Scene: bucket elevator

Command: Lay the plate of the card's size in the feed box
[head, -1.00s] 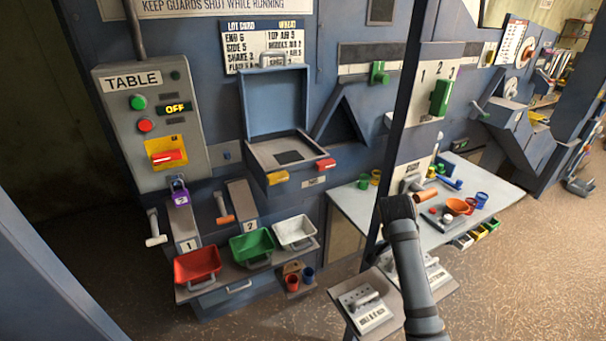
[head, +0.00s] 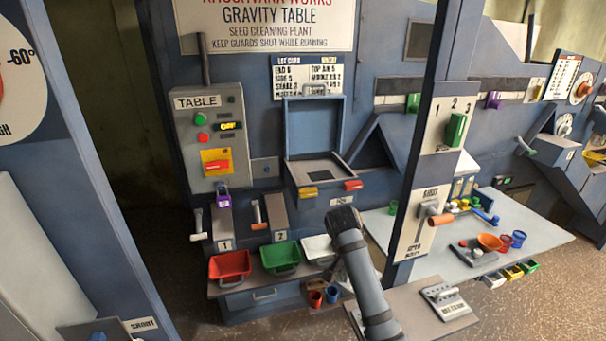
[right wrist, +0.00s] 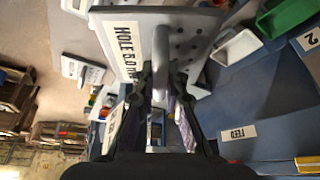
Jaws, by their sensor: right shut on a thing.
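My right gripper (right wrist: 158,100) is shut on the upright handle of a grey perforated plate (right wrist: 190,40). Its white label (right wrist: 127,52) begins "HOLE"; the number is hard to read. In the head view the right forearm (head: 362,275) reaches up to just below and right of the feed box, and hides gripper and plate. The feed box (head: 293,172) stands with its lid (head: 315,125) raised. A FEED label (right wrist: 238,132) shows in the right wrist view. The lot card (head: 308,77) hangs above; its lines are too small to read surely. My left gripper is not in view.
Another plate (head: 446,300) lies on the stand (head: 408,305) at lower right. Red (head: 230,264), green (head: 281,256) and white (head: 316,248) trays stand below the feed box.

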